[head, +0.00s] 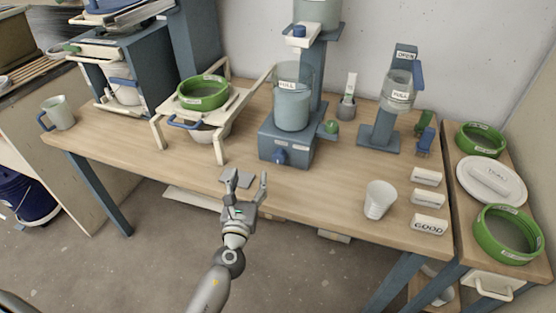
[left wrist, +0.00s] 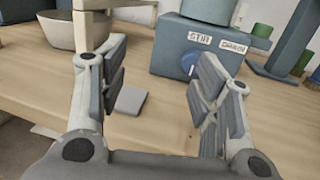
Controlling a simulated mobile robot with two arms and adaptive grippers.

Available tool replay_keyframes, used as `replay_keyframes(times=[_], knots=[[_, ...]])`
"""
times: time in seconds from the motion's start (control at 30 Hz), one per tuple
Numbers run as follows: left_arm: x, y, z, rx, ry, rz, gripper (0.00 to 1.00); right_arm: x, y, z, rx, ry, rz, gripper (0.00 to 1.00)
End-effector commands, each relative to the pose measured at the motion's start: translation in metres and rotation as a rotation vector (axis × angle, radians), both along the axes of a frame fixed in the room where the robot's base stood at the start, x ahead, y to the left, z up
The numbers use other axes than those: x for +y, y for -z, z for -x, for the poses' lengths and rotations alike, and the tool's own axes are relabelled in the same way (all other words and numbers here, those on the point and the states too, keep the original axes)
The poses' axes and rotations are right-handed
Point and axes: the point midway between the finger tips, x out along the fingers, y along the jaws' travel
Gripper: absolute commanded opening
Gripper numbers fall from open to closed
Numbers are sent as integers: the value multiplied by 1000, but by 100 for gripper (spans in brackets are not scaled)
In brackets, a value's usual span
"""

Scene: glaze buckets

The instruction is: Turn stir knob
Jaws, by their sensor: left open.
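The stir knob (head: 279,157) is a blue knob on the front of the blue-grey mixer base (head: 300,149), which carries a clear jar (head: 293,97) labelled FULL. In the left wrist view the knob (left wrist: 189,64) sits below the STIR label (left wrist: 200,38), partly hidden by the right finger. My left gripper (head: 248,182) is open and empty, in front of the table's front edge, below and left of the knob and apart from it. In the left wrist view its two fingers (left wrist: 160,98) stand wide apart, with the mixer base ahead. My right gripper is not in view.
A small grey plate (head: 237,178) lies at the table's front edge near my left gripper. A stand with a green ring (head: 203,93) is left of the mixer. A white cup (head: 380,200) and label blocks (head: 429,224) are to the right. The wooden table (head: 330,190) is clear before the mixer.

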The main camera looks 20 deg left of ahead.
Motion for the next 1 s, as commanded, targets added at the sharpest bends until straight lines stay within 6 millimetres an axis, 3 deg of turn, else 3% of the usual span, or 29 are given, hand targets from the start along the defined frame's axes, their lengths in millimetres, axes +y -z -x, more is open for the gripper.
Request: replay_keyframes(times=[0.1,0.27,0.47,0.8,1.0], knots=[[-25,15,-15,58,96,-260,58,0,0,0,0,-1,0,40],[-41,27,-23,94,158,-428,58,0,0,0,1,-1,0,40],[-43,28,-41,96,165,-447,58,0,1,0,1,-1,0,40],[-43,28,-100,96,163,-444,58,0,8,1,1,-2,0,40],[-43,29,-123,97,164,-444,58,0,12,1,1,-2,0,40]])
